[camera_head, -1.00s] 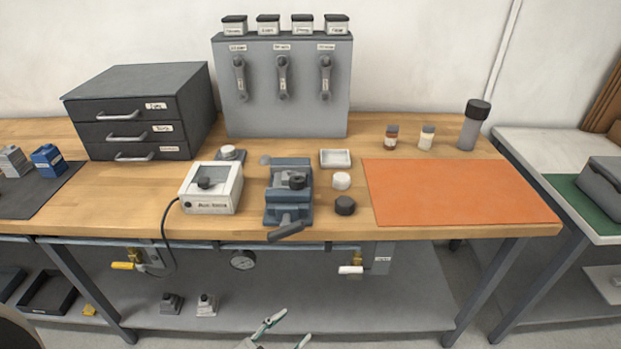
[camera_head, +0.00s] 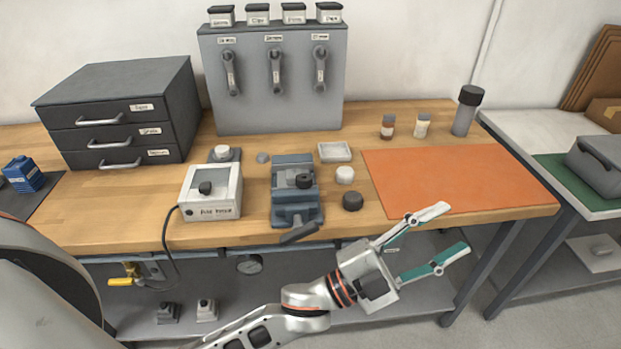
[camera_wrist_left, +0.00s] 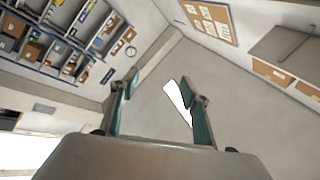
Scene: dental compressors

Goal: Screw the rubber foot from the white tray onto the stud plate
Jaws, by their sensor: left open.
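The white tray (camera_head: 335,152) stands on the workbench behind the round pieces and looks empty. A blue-grey vise (camera_head: 296,207) stands left of it. A dark round piece (camera_head: 304,181), perhaps the rubber foot, sits at the top of the vise jaws. I cannot make out the stud plate or any thread under it. My left gripper (camera_head: 455,228) is open and empty in front of the bench's front edge, below the orange mat, fingers pointing right. Its spread fingers also show in the left wrist view (camera_wrist_left: 160,108), with only room walls behind. My right gripper is not in view.
A white round piece (camera_head: 345,175) and a black one (camera_head: 352,201) stand right of the vise. A white box with a black knob (camera_head: 211,195) is on its left. The orange mat (camera_head: 450,180) is clear. Bottles (camera_head: 388,127) stand behind it.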

